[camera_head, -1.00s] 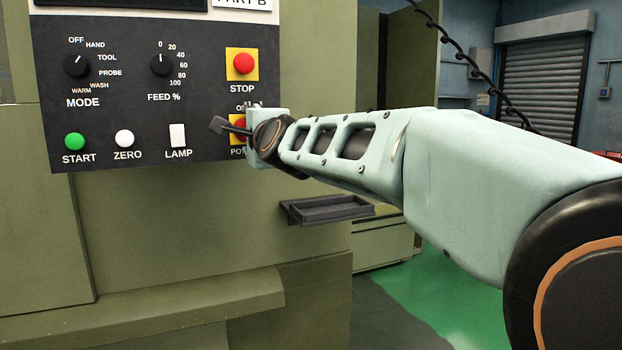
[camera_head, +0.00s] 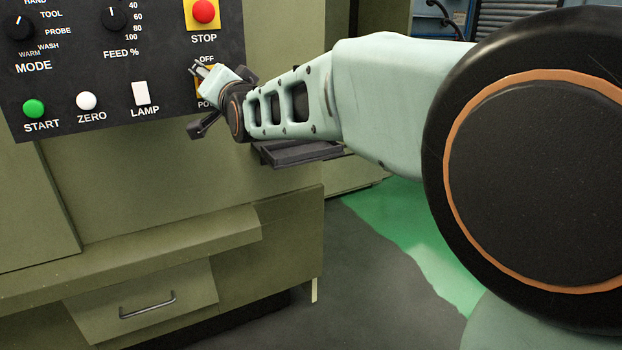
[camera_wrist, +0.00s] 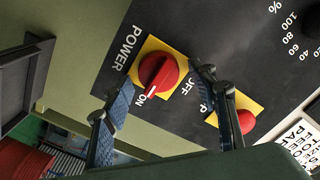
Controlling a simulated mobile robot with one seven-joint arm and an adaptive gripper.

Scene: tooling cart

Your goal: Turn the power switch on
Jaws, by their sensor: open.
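The power switch (camera_wrist: 158,70) is a red round knob on a yellow plate on the black control panel (camera_wrist: 105,75). In the wrist view its white mark points toward the ON label, away from OFF. In the head view the switch is mostly hidden behind my gripper (camera_head: 197,98). My gripper is open and empty, and in the wrist view its two fingers (camera_wrist: 160,82) lie on either side of the knob. I cannot tell if a finger touches it.
The red STOP button (camera_head: 204,12) is above the switch and close to one finger in the wrist view. The LAMP switch (camera_head: 140,93), the ZERO button (camera_head: 86,101) and the START button (camera_head: 33,108) are to the left. A dark tray (camera_head: 300,153) juts out below my wrist.

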